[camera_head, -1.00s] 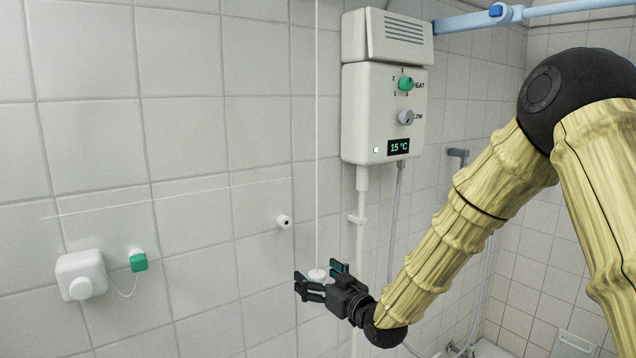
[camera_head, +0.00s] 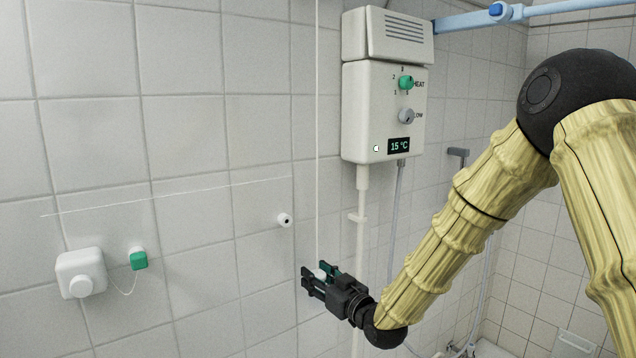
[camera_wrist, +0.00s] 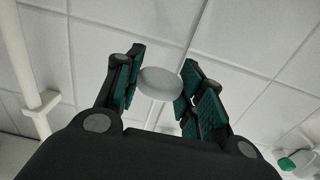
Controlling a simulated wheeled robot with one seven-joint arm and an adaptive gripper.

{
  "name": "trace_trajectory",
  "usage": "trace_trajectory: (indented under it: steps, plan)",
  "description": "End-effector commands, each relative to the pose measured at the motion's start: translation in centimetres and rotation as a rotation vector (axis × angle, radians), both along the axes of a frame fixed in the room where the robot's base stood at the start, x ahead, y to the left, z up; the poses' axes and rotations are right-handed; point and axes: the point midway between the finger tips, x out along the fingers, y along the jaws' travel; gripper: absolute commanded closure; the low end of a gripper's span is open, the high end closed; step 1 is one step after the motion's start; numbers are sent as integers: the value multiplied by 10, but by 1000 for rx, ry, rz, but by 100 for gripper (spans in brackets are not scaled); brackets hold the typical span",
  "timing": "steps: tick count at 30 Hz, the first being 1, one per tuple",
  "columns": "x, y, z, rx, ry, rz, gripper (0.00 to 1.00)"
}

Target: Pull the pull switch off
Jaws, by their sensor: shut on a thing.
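The pull switch's white cord (camera_head: 317,140) hangs straight down from above the head view, left of the heater. Its round whitish pull knob (camera_wrist: 159,83) sits between the two green-padded fingers in the wrist view. My gripper (camera_head: 320,276) is shut on this knob at the cord's lower end; in the head view the fingers mostly hide it. The switch body at the top of the cord is out of view.
A white water heater (camera_head: 384,113) hangs on the tiled wall; its display reads 15 °C, with a small pale light beside it. A white pipe (camera_head: 361,240) runs down close behind my gripper. A white wall box (camera_head: 80,274) and green plug (camera_head: 138,260) are at left.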

Motion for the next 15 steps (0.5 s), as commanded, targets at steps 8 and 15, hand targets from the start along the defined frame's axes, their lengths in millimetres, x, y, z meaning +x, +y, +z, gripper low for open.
trace_trajectory:
  steps: [8,15]
  plan:
    - [0,-1,-8,0,0,-2,73]
    - [0,-1,-9,-1,1,-2,73]
